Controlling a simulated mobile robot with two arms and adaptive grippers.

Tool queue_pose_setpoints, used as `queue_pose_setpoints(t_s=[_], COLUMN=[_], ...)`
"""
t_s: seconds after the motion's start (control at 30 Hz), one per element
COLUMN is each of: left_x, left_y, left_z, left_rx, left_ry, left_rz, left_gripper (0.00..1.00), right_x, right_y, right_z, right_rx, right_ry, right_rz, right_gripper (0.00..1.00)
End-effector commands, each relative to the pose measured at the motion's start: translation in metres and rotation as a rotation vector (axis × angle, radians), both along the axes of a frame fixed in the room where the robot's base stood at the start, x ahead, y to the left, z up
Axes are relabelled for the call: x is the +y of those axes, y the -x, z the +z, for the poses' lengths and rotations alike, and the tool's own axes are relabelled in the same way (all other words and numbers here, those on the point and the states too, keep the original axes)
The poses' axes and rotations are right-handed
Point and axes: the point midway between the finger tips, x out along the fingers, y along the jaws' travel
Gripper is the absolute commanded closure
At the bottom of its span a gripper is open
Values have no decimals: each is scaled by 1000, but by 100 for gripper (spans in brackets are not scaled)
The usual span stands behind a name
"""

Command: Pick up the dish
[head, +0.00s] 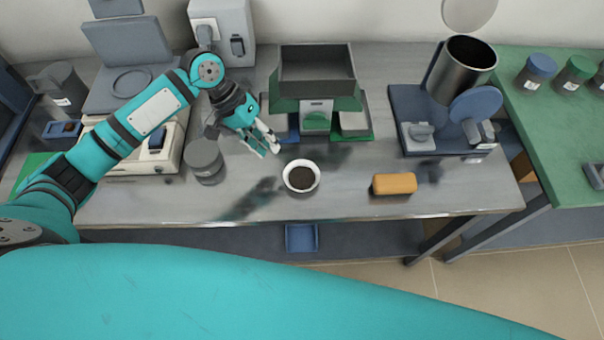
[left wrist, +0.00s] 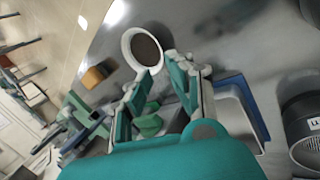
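The dish (head: 301,177) is a small white round bowl with dark brown contents, standing on the grey table near its front edge. It also shows in the left wrist view (left wrist: 131,60), just beyond my fingertips. My left gripper (head: 267,146) is above the table, up and to the left of the dish, apart from it. In the left wrist view its two fingers (left wrist: 152,82) are spread with nothing held between them. My right gripper is not in either view.
A grey lidded jar (head: 204,160) stands left of the dish. An orange block (head: 394,184) lies to its right. Behind is a green device with a dark open box (head: 316,70). A metal cylinder on a blue stand (head: 462,70) is further right. The table between dish and block is clear.

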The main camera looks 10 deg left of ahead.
Motion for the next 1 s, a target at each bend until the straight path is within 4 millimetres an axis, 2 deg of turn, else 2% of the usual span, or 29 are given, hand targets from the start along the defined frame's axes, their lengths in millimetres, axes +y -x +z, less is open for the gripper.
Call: queue_pose_setpoints(t_s=[0.13,0.43,0.7,1.0], left_x=[-12,-25,-44,-45], left_y=[2,5,10,10], left_z=[-22,-42,-73,-78], left_rx=[3,3,1,-2], left_ry=[0,0,-1,-2], left_rz=[1,-1,0,0], left_gripper=[80,80,80,81], right_x=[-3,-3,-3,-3], right_y=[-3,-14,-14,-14], right_z=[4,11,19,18], right_rx=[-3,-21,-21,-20], right_ry=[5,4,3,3], right_rz=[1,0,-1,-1], right_gripper=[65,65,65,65])
